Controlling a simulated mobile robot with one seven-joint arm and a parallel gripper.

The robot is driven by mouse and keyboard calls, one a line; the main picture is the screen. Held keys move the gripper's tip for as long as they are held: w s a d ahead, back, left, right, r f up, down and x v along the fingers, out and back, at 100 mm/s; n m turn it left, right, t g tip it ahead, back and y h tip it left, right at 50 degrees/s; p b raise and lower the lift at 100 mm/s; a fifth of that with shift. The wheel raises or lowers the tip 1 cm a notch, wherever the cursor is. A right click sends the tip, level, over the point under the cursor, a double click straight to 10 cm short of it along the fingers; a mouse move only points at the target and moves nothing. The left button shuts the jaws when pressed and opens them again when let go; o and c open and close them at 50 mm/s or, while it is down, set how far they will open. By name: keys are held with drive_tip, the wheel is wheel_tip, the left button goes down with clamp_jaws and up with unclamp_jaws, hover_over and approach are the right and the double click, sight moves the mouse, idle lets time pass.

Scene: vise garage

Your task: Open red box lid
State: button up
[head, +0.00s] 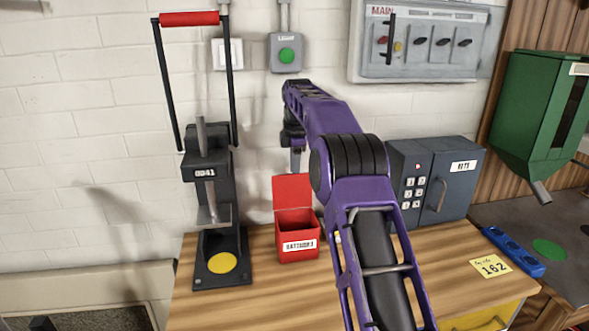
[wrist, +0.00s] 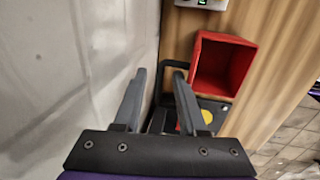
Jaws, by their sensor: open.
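The red box (head: 298,246) stands on the workbench with a label on its front. Its red lid (head: 292,191) is raised and stands about upright at the box's rear, with the dark inside showing. In the wrist view the open red box (wrist: 222,66) is right of the fingers, and I look into its empty-looking inside. The lid cannot be made out clearly there. My gripper (wrist: 159,76) is open with nothing seen between its fingers. In the head view my gripper (head: 296,160) is partly hidden by my arm, just above the lid near the wall.
A black press (head: 208,180) with a red-topped handle stands left of the box. A dark keypad safe (head: 435,180) is to the right. A yellow note (head: 490,266) and blue power strip (head: 513,252) lie at right. The white wall (head: 90,120) is close behind.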

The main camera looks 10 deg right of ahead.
wheel_tip(320, 180, up, 7)
drive_tip(key=s, duration=0.1)
drive_tip(key=shift+s+r, duration=0.15)
drive_tip(key=shift+s, duration=0.1)
